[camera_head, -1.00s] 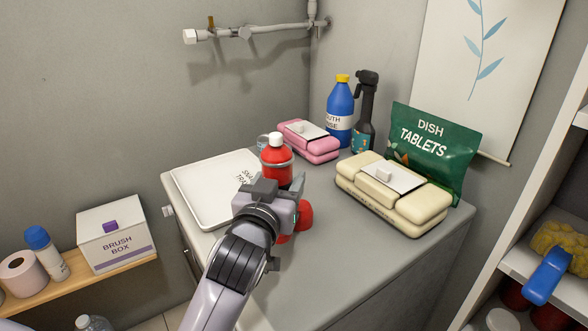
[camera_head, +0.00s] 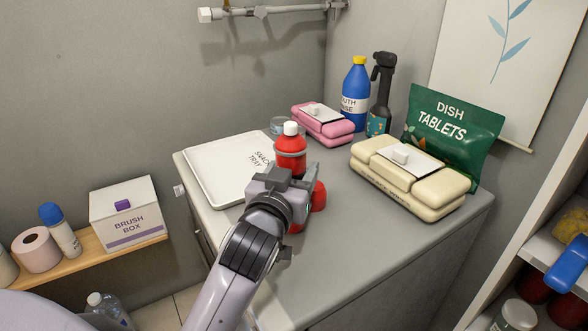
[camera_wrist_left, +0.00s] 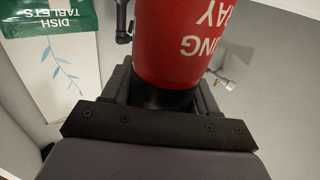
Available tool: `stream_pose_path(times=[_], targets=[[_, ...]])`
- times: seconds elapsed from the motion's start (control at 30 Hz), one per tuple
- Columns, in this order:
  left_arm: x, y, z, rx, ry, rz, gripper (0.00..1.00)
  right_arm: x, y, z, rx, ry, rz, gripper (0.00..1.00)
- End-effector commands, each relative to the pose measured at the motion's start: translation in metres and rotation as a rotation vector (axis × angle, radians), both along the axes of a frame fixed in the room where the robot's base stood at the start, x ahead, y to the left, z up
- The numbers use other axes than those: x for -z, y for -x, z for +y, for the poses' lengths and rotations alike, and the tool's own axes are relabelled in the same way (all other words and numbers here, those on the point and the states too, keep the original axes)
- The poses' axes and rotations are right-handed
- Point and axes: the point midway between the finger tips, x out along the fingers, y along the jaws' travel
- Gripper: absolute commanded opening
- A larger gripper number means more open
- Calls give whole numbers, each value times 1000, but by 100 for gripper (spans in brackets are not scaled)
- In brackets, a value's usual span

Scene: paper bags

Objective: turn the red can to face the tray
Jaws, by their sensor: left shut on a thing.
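My left gripper (camera_head: 296,180) is shut on a red can (camera_head: 319,196). The white tray (camera_head: 215,175), marked as a snack tray, lies flat on the cabinet top to the left of the gripper. My right gripper is not in view.
Pink bars (camera_head: 325,128), a blue bottle (camera_head: 354,95), a black spray bottle (camera_head: 379,95), cream bars (camera_head: 410,180) and a green bag (camera_head: 452,135) stand at the back and right. The front cabinet top (camera_head: 350,250) is clear.

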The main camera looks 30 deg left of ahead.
Motion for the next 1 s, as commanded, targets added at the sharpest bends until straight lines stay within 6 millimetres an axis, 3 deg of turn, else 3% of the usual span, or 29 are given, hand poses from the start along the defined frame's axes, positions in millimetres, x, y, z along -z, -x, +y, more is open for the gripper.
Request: stream_pose_path(times=[0.27, 0.3, 0.37, 0.4, 0.83, 1.0], targets=[[4, 0, 0, 0, -1, -3, 10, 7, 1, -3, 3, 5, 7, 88], [4, 0, 0, 0, -1, -3, 65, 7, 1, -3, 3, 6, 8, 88], [3, 0, 0, 0, -1, -3, 85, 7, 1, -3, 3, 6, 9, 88], [3, 0, 0, 0, 0, -2, 88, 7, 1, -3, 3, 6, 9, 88], [5, 0, 0, 0, 0, 1, 88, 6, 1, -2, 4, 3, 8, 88], [-19, 0, 0, 0, 2, -5, 88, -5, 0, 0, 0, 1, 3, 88]])
